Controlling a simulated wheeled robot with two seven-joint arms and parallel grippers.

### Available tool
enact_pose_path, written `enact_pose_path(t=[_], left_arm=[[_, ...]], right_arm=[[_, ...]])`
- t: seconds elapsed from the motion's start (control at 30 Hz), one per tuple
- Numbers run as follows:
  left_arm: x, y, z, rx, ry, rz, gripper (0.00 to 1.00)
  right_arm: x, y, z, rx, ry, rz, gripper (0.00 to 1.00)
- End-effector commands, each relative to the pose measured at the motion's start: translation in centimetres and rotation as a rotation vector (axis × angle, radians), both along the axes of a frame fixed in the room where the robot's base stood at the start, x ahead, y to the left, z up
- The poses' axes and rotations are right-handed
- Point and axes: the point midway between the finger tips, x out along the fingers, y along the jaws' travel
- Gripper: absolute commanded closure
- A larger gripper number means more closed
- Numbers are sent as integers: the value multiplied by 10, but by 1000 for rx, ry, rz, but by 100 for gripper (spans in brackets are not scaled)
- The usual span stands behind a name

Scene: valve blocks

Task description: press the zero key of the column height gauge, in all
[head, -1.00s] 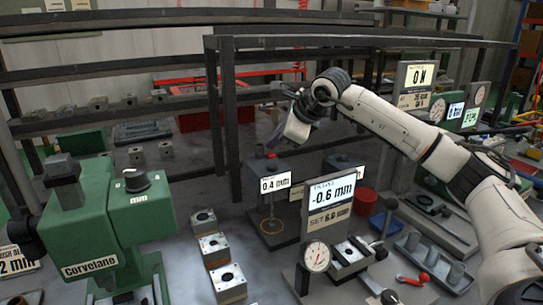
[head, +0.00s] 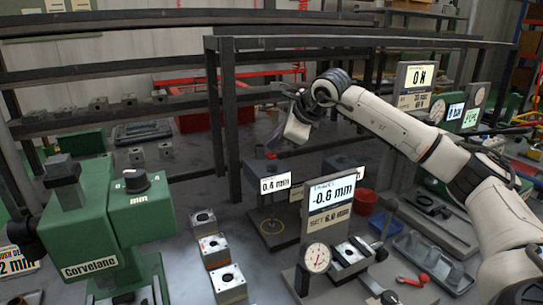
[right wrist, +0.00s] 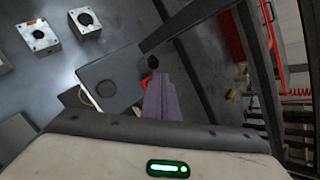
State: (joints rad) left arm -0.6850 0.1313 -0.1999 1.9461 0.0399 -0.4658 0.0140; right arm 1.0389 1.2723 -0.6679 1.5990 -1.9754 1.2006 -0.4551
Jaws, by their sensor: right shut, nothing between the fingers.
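What looks like the column height gauge (head: 263,183) is a dark box with a white display reading about 0.4 mm, on a dark base with a thin ring. It stands in the middle of the head view. My right gripper (head: 282,143) reaches in from the right and points down just above the gauge's top. Its fingers are shut and empty. In the right wrist view the shut fingers (right wrist: 162,102) show beside a dark box top with a round dark disc (right wrist: 105,92). A small dark knob (right wrist: 153,62) lies near the fingertips. I cannot tell whether they touch the key. My left gripper is out of view.
A dial gauge stand (head: 336,208) reading -0.6 mm stands in front to the right. A green machine (head: 105,225) fills the left front. Several metal blocks (head: 212,250) stand between them. A dark rail frame (head: 230,110) stands behind my right gripper.

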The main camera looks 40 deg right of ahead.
Motion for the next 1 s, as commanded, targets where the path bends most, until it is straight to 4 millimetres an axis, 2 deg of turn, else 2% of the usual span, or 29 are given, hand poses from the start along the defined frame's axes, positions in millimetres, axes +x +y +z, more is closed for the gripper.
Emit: enact_pose_path(t=[0.47,0.77,1.0], left_arm=[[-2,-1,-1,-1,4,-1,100],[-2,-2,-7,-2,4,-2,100],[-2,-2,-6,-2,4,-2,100]], right_arm=[[0,0,0,0,0,0,100],[0,0,-9,0,0,0,100],[0,0,-8,0,0,0,100]])
